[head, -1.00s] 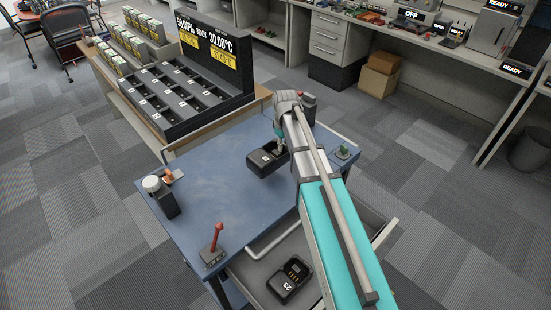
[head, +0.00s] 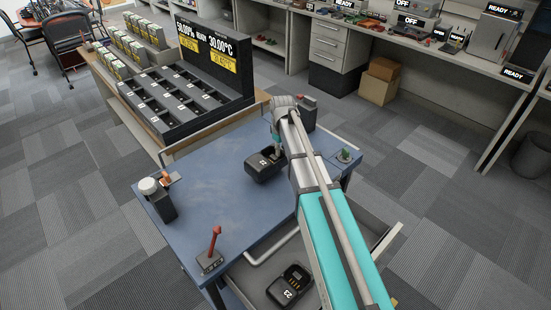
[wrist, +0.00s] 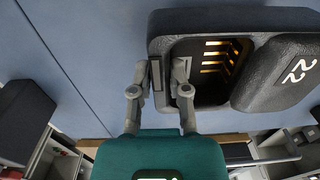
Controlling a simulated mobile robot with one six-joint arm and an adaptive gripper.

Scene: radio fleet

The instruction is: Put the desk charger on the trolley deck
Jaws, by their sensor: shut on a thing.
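The desk charger (head: 263,170) is a black box marked 22, with an open pocket beside the numbered part. It is over the middle of the blue trolley deck (head: 205,190). In the wrist view the charger (wrist: 275,78) fills the upper right, its pocket showing brass contacts. My gripper (wrist: 164,72) is shut on the charger's wall at the pocket's left side. In the head view my gripper (head: 277,150) is partly hidden by my arm. I cannot tell whether the charger's underside touches the deck.
A second black charger (head: 289,287), marked 23, lies in the lower tray. A black multi-slot rack (head: 180,100) stands behind. The deck's left middle is clear.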

